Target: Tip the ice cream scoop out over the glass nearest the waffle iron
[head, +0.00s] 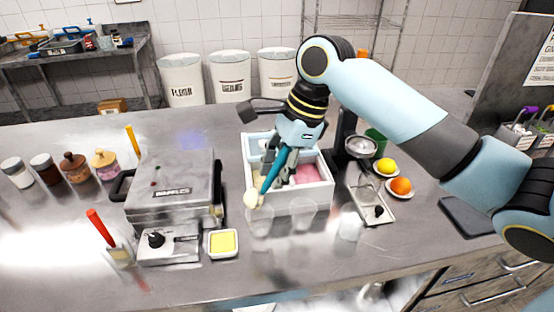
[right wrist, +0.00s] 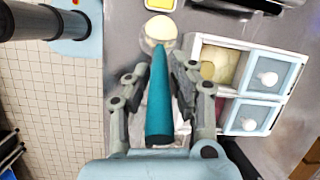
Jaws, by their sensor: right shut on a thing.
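My right gripper (head: 284,163) is shut on the teal handle of the ice cream scoop (head: 274,172). The handle slants down to the left, with a pale yellow ball (head: 251,200) of ice cream at its lower end. The nearest glass to the waffle iron (head: 172,190) is a clear one (head: 261,222), just below the ball in the head view. In the right wrist view the scoop (right wrist: 160,90) lies between the fingers, and the ball (right wrist: 161,28) overlaps a clear glass (right wrist: 148,46). Whether the ball touches the glass, I cannot tell. My left gripper is out of view.
A white ice cream box (head: 305,202) stands behind the glasses. More clear glasses (head: 303,215) stand to the right. A butter dish (head: 223,243) sits beside the iron. A tray (head: 374,208), a lemon (head: 385,166) and an orange (head: 401,186) are at right. The front counter is fairly clear.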

